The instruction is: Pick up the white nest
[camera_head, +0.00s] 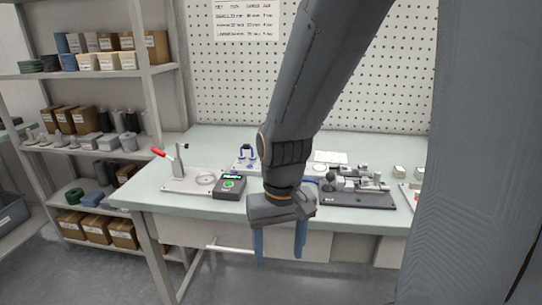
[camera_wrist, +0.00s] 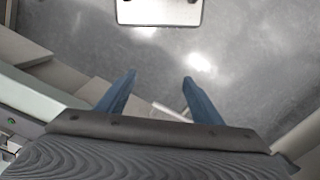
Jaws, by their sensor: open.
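My gripper (camera_head: 280,254) hangs in front of the workbench's front edge, fingers pointing down. Its two blue fingers are spread apart with nothing between them; they also show in the wrist view (camera_wrist: 158,80) over grey floor. I cannot pick out the white nest for sure. Two small pale blocks (camera_head: 400,172) sit at the right of the bench, and a white plate with blue parts (camera_head: 243,164) lies behind my arm, partly hidden. My gripper is apart from all of these.
The pale green bench (camera_head: 150,196) carries a red-handled press (camera_head: 178,168), a dark box with a green display (camera_head: 229,187) and a dark fixture plate (camera_head: 357,199). Shelves with boxes (camera_head: 90,145) stand left. A pegboard (camera_head: 230,85) stands behind. The bench's front-left corner is bare.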

